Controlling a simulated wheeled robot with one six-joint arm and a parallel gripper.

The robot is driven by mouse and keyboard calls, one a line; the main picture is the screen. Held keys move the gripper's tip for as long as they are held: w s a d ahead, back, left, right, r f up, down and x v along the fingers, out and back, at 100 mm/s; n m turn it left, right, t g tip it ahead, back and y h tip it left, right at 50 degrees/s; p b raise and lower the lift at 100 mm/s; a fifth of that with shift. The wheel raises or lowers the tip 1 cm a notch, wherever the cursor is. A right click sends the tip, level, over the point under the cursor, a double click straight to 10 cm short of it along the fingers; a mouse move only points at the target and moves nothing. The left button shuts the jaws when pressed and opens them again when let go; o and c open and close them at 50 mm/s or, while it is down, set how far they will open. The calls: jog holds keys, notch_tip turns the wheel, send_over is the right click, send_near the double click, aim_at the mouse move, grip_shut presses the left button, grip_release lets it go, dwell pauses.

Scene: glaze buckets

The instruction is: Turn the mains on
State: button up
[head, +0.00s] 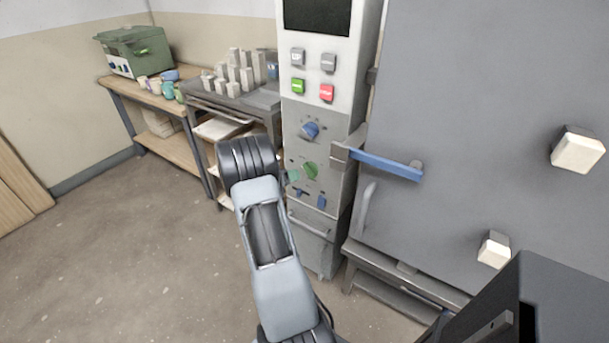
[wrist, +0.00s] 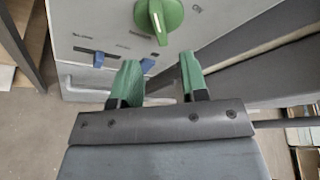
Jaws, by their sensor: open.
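The control panel (head: 318,146) stands right of centre in the head view. It carries a green rotary knob (head: 311,170), with a blue rotary knob (head: 310,130) above it and small blue switches (head: 321,201) below. In the wrist view the green knob (wrist: 158,16) is at the top centre, its grip bar running near upright. A small label that looks like "ON" sits to its right. My gripper (wrist: 160,62) is open and empty, its green fingertips just short of the knob in the picture. I cannot tell the exact gap. In the head view my arm partly hides the gripper.
A blue door handle (head: 386,164) juts out right of the panel, on the large grey kiln door (head: 480,90). A grey cart (head: 257,97) with pale blocks stands left of the panel. A wooden bench (head: 170,101) holds cups and a green machine. Floor at left is clear.

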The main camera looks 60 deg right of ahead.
aim_at(307, 172)
jog(key=shift+x, duration=3.45)
grip_shut()
